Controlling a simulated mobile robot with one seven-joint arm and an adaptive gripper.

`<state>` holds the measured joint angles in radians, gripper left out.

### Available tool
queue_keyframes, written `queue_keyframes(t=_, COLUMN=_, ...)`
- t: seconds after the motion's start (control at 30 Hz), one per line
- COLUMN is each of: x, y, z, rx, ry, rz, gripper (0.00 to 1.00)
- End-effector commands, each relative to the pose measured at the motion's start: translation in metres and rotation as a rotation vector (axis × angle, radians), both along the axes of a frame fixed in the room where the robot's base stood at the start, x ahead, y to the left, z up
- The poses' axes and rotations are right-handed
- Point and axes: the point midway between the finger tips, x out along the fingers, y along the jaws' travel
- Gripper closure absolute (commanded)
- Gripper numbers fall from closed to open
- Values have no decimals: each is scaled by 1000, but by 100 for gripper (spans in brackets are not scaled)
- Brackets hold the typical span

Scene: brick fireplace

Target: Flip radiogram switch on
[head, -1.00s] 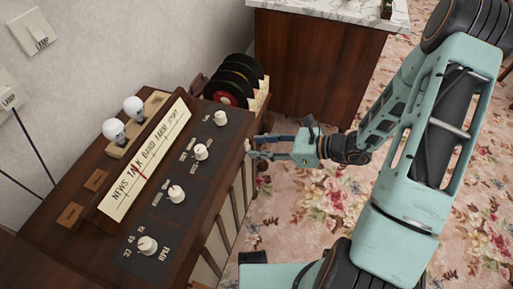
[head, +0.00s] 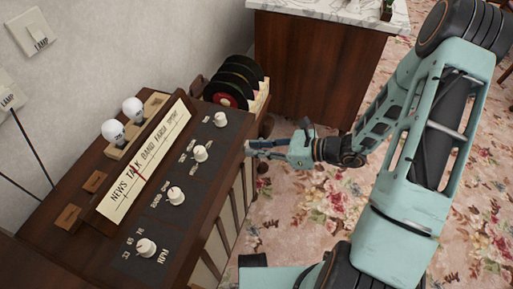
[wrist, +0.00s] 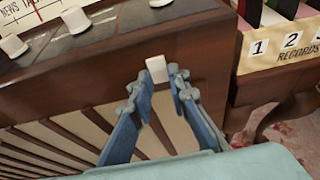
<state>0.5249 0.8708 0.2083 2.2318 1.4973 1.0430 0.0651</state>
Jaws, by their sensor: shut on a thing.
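The radiogram (head: 225,183) is a dark wooden cabinet with a sloping black knob panel on top and a slatted front. A small white switch (wrist: 157,69) sticks out of its front edge near the right end. My gripper (wrist: 160,78) is at that edge, with its blue fingers on either side of the switch, shut on it. In the head view my gripper (head: 248,148) reaches in from the right, and its fingertips hide most of the switch.
Several white knobs (head: 176,196), a dial plate (head: 150,160) and two bulbs (head: 123,120) are on top of the radiogram. A records rack (wrist: 285,50) stands close on the right. A marble-topped cabinet (head: 315,75) is behind. Flowered carpet (head: 290,215) lies open in front.

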Motion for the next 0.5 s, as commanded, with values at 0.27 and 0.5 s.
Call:
queue_keyframes(t=0.27, x=0, y=0, z=-12, rx=164, ry=-56, rz=-2, gripper=100)
queue_keyframes(t=0.5, x=0, y=0, z=-9, rx=225, ry=-82, rz=0, gripper=100)
